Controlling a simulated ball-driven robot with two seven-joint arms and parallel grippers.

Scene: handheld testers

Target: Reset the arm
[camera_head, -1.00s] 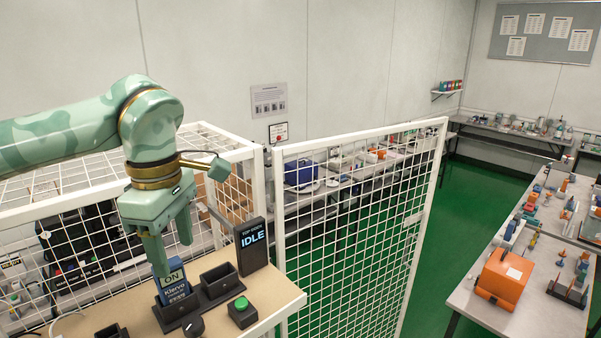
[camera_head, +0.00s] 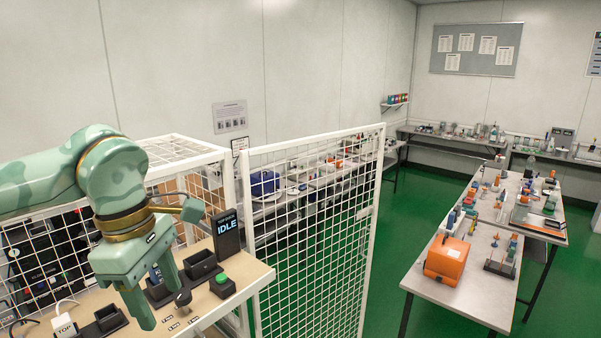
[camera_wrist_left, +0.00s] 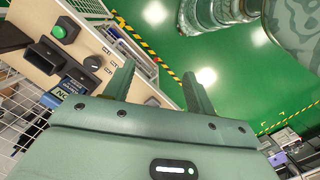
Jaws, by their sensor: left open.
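My left gripper (camera_head: 158,298) is open and empty above the front part of the wooden bench top (camera_head: 255,277); its fingers also show apart in the left wrist view (camera_wrist_left: 159,75). A blue handheld tester (camera_wrist_left: 73,88) stands in a black holder in the wrist view; in the head view my gripper hides most of it. Beside it are an empty black holder (camera_head: 203,266), a dark display box (camera_head: 227,236) reading IDLE, a green button on a black box (camera_head: 222,284) and a black knob (camera_head: 183,299). My right gripper is not in view.
A white mesh fence panel (camera_head: 315,240) stands right of the bench, and a mesh cage (camera_head: 172,150) stands behind it. A long table with an orange case (camera_head: 447,262) stands at the right. Open green floor (camera_head: 405,225) lies between fence and table.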

